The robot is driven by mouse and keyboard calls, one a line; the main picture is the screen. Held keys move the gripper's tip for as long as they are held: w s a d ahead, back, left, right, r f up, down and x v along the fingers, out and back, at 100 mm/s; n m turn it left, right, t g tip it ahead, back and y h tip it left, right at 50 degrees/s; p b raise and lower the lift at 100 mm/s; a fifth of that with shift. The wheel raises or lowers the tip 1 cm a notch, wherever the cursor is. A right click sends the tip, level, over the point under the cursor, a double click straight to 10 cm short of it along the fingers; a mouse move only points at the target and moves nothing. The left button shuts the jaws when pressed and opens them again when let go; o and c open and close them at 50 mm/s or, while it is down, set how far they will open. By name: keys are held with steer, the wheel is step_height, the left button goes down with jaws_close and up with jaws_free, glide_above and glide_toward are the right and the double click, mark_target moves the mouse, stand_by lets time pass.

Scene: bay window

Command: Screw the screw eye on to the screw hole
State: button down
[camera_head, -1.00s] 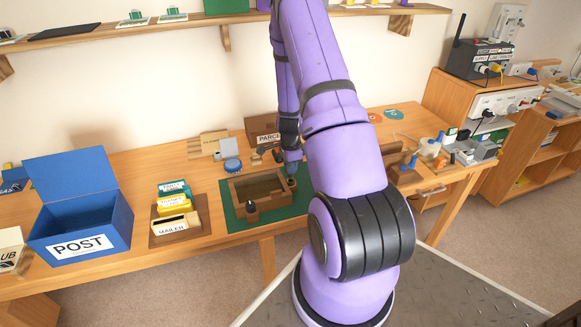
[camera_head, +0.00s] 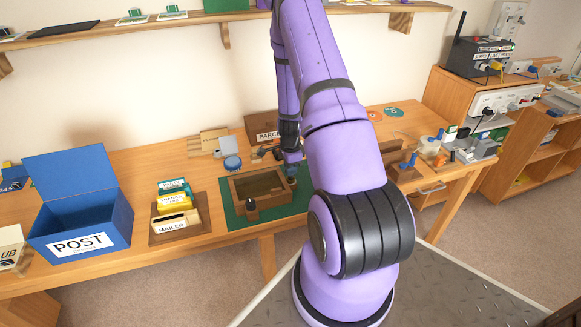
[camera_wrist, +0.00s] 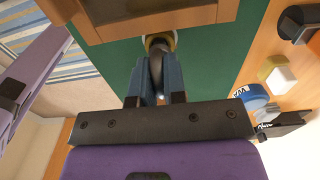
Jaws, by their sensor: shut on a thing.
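My gripper (camera_wrist: 156,88) is shut on a dark, rounded piece that looks like the screw eye (camera_wrist: 157,62), between its two blue fingers. Beyond it, in line with the fingers, is a round pale-rimmed fitting (camera_wrist: 160,39) beside the wooden frame (camera_wrist: 200,18). The screw hole is not visible, and I cannot tell how deep the screw eye sits. In the head view my gripper (camera_head: 291,172) is at the right end of the wooden frame (camera_head: 262,201), which lies on the green mat (camera_head: 232,217). The screw eye is hidden there.
A blue round container (camera_head: 232,162) is behind the frame. The mailer holder (camera_head: 172,232) and blue POST box (camera_head: 115,226) stand to the left. A wooden stand (camera_head: 399,170) is to the right.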

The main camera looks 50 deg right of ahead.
steer(key=shift+f, duration=0.45)
steer(key=c, duration=1.1)
jaws_free()
step_height(320, 180, up, 11)
steer(key=shift+f, duration=0.15)
